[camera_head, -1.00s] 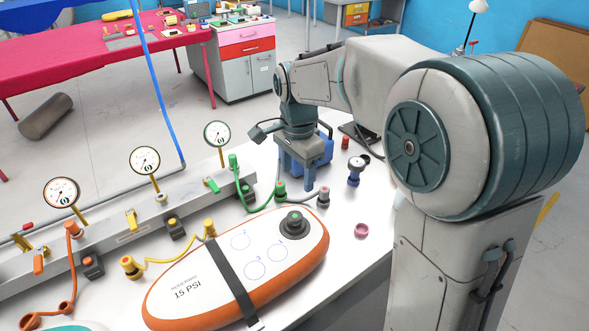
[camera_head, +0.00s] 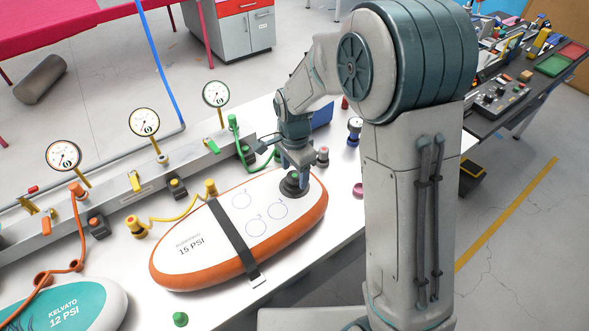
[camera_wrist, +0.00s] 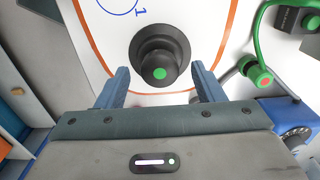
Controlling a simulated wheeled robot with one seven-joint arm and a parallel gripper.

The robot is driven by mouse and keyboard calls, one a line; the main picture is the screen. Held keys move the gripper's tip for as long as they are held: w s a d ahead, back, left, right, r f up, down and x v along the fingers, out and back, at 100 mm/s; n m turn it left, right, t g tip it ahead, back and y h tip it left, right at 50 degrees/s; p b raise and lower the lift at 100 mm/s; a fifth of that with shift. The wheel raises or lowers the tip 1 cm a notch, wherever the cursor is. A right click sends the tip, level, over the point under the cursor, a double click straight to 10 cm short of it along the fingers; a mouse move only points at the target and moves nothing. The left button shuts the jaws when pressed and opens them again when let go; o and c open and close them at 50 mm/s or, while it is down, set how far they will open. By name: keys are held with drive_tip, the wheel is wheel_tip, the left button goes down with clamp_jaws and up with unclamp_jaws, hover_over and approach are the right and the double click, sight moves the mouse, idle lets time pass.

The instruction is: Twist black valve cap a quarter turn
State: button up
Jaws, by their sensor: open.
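The black valve cap (camera_wrist: 160,62) is a round knob with a green dot on top, on a wider dark base. It sits at the right end of the white board with the orange edge (camera_head: 190,255), marked 15 PSI. My gripper (camera_head: 297,165) points down just above the cap in the head view. In the wrist view my gripper (camera_wrist: 160,82) has its two blue fingers apart, one toward each side of the cap's near edge. The fingers look clear of the cap, with nothing held between them. In the head view my fingers partly hide the cap (camera_head: 292,187).
A black strap (camera_head: 232,240) crosses the board. A teal board (camera_head: 75,305) lies at front left. A rail with several gauges (camera_head: 145,122) and coloured hoses runs along the back. A green-hose fitting (camera_wrist: 260,77) stands close by on the right in the wrist view.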

drive_tip(key=shift+f, duration=0.25)
drive_tip(key=c, duration=1.1)
drive_tip(key=shift+o, duration=0.3)
drive_tip(key=n, duration=0.3)
drive_tip(key=shift+n, duration=1)
